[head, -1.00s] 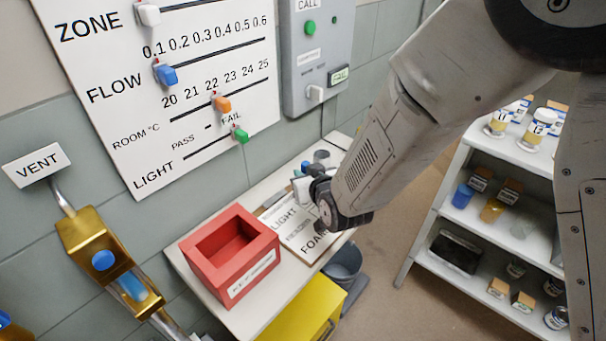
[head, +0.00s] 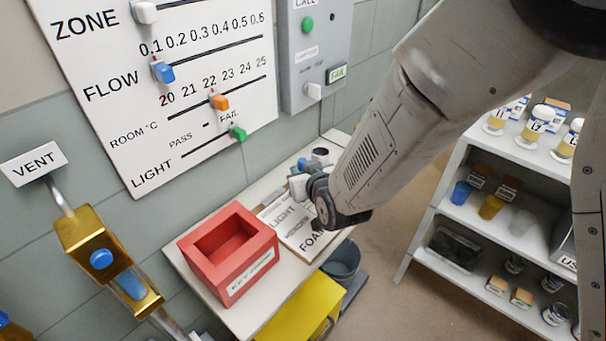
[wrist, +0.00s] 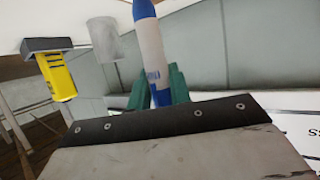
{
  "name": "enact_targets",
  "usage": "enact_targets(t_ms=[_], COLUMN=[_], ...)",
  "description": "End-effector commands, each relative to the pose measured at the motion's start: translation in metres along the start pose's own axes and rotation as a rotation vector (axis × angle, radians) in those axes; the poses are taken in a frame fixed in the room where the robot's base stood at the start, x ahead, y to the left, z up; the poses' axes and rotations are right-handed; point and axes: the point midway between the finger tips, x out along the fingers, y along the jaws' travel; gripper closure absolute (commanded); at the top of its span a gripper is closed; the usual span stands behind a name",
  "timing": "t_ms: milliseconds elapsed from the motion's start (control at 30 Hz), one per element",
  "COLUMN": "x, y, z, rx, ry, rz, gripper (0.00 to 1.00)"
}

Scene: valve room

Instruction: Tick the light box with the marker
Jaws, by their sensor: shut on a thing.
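The marker (wrist: 150,50), white with blue ends, stands in the wrist view between the green fingers of my gripper (wrist: 158,90), which is shut on it. In the head view my gripper (head: 308,188) is low over a white sheet or board (head: 290,232) on the bench. This board bears the words LIGHT and FOAM, with another line between them that is too small to read. My wrist covers part of the board, so the light box and the marker's tip are hidden. I cannot tell whether the marker touches the board.
A red open box (head: 228,250) stands left of the board on the white bench (head: 210,290). A grey cup (head: 320,157) is behind my gripper. A yellow bin (head: 298,312) and a dark bucket (head: 343,265) are below. A shelf (head: 490,220) with jars is right, across open floor.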

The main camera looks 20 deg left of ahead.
Motion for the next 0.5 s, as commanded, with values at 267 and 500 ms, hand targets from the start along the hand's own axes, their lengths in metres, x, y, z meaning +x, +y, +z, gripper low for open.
enact_targets(t_ms=[267,500], x=[-0.009,-0.016], y=[0.001,0.001], z=[-0.023,-0.041], rx=[0.001,0.002], ry=[0.005,0.005], rz=[0.001,0.001], gripper=[1.0,1.0])
